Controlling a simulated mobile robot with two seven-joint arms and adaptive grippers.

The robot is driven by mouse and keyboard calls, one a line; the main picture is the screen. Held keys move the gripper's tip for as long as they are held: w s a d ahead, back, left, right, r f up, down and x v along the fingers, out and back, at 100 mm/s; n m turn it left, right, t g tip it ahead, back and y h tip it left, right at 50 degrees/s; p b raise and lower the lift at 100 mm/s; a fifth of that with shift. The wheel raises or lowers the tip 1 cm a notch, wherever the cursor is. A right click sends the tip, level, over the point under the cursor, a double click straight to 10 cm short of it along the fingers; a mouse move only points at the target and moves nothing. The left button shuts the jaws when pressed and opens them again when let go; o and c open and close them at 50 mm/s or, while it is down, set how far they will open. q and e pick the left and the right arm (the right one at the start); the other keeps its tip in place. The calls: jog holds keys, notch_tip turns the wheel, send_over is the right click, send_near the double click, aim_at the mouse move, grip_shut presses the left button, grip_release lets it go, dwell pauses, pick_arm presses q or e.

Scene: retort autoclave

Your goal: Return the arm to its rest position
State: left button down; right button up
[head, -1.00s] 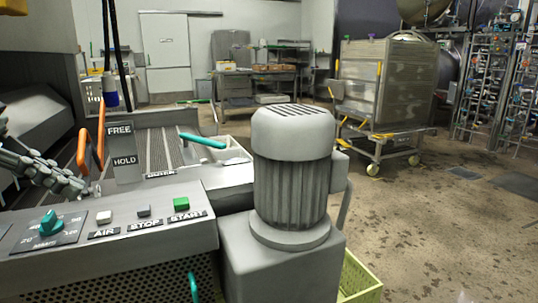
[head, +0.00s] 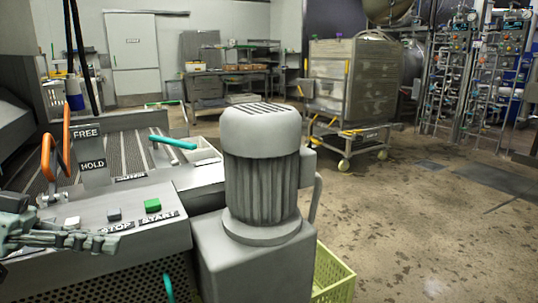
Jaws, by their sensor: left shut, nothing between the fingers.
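My left gripper (head: 98,241) comes in from the left edge in the head view. It is shut and empty, in front of the control panel (head: 180,238), and hides the panel's left part, including the dial. The orange lever (head: 48,160) by the FREE and HOLD plate (head: 90,152) stands beyond the gripper and apart from its fingertips. My right gripper is not in view.
A grey motor (head: 261,165) stands right of the panel, close to the gripper's side of the room. A steel cart (head: 352,85) stands farther back. Open floor (head: 430,220) lies to the right.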

pick_arm(q)
notch_tip(320, 180, down, 20)
jog(key=a+n+y, duration=0.2)
jog(key=n+y, duration=0.2)
jog(key=y, duration=0.4)
jog(key=s+a+f+n+y, duration=0.1)
jog(key=s+a+f+y, duration=0.7)
jog(key=s+f+y, duration=0.3)
jog(key=s+d+f+n+g+h, duration=0.1)
jog(key=d+f+n+h, duration=0.1)
jog(key=d, duration=0.3)
jog(key=s+d+f+n+h, duration=0.2)
jog(key=d, duration=0.2)
jog(key=d+p+x, duration=0.1)
jog(key=p+x, duration=0.2)
jog(key=x, duration=0.5)
jog(key=shift+s+d+f+g+h+p, duration=0.2)
jog(key=shift+d+f+g+h+p, duration=0.1)
jog(key=shift+d+f+g+p, duration=0.1)
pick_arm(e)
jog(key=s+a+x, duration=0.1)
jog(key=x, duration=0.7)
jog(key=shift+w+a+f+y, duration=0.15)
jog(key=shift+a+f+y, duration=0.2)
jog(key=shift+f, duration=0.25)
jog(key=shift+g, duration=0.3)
